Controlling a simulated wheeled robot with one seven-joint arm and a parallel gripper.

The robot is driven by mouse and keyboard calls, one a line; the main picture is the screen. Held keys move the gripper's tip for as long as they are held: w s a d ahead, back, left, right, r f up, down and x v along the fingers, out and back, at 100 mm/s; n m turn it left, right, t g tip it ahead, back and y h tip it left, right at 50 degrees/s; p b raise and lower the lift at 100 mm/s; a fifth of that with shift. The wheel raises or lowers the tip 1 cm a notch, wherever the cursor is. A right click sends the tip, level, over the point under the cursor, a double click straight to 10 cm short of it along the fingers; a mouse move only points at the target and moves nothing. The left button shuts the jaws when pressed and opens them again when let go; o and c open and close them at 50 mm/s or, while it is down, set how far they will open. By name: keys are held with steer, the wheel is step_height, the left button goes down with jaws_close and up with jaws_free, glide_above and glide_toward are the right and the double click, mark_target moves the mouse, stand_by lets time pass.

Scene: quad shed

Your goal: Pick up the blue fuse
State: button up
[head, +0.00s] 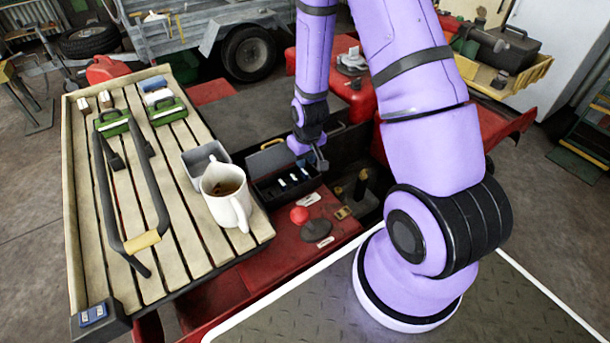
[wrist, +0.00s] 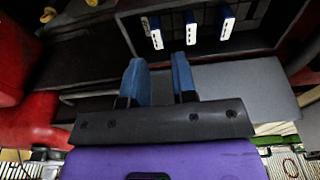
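Three small white-and-blue pieces, which look like fuses, stand in a row in an open dark box (head: 262,165). In the wrist view they are a left fuse (wrist: 155,32), a middle fuse (wrist: 191,28) and a right fuse (wrist: 227,22), with blue edges and tops. In the head view they are tiny pale marks. My gripper (wrist: 160,75) has its two blue fingers apart with nothing between them. The fingertips point toward the box, below the left and middle fuses in the wrist view. In the head view my gripper (head: 318,160) is at the box's right side, partly hidden.
A slatted wooden rack (head: 190,250) left of the box holds a mug (head: 228,200), a grey tin (head: 196,160), a bent black bar (head: 105,190) and green blocks. A small blue piece (head: 93,315) sits on its corner. A red knob (head: 300,215) stands before the box.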

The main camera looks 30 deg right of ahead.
mark_target(305, 172)
steer(key=shift+w+d+f, duration=0.1)
steer(key=shift+w+f, duration=0.1)
steer(key=shift+f, duration=1.4)
steer(key=shift+w+d+f, duration=0.1)
steer(key=shift+w+f, duration=0.05)
steer(key=shift+f, duration=1.45)
jaws_close()
